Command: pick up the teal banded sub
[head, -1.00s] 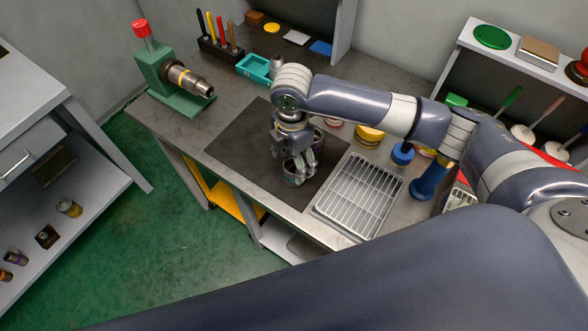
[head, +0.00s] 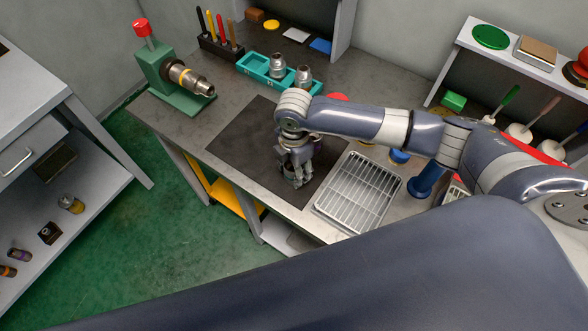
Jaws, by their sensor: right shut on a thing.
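My right gripper (head: 297,182) points down over the dark mat (head: 235,140) on the bench. It is shut on a grey metal piece low over the mat; the fingers hide most of it. I cannot make out a teal band on it, or whether it touches the mat. Two grey metal subs (head: 277,66) (head: 303,76) stand in the teal tray (head: 254,67) behind the arm; no teal band shows on them. My left gripper is not in view.
A green vise (head: 170,75) with a red knob holds a metal pipe piece with an orange band (head: 178,76) at the back left. A wire-rack tray (head: 358,192) lies right of the mat. Blue-topped items stand beyond it. The mat's left part is clear.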

